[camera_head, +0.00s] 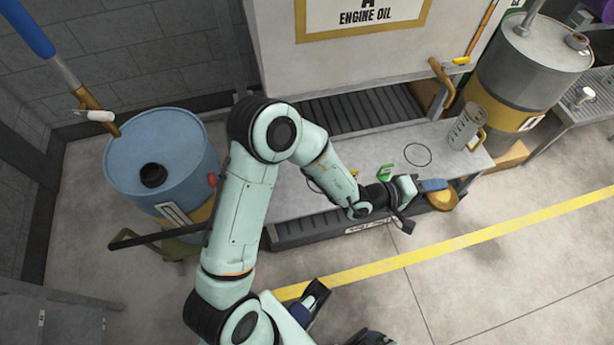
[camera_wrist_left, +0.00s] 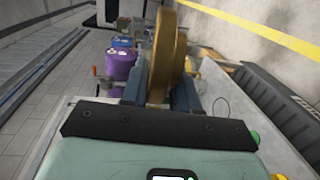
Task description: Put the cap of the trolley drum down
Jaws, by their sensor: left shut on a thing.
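My left gripper (camera_head: 436,191) is shut on a round yellow-brown cap (camera_head: 443,202), held at the right front edge of the grey bench (camera_head: 305,195). In the left wrist view the cap (camera_wrist_left: 166,55) stands on edge as a disc between the two blue-grey fingers. I cannot tell from the head view whether it touches the bench. The blue trolley drum (camera_head: 185,150) stands at the left, with a dark round opening (camera_head: 153,175) on its top. What looks like my right gripper (camera_head: 312,297) shows partly at the bottom; its jaws are unclear.
A clear measuring jug (camera_head: 466,128) stands at the bench's right end. A drawn circle (camera_head: 418,154) and a small green item (camera_head: 386,172) are on the bench top. A grey drum (camera_head: 530,70) stands at the right. A yellow floor line (camera_head: 480,238) crosses open floor.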

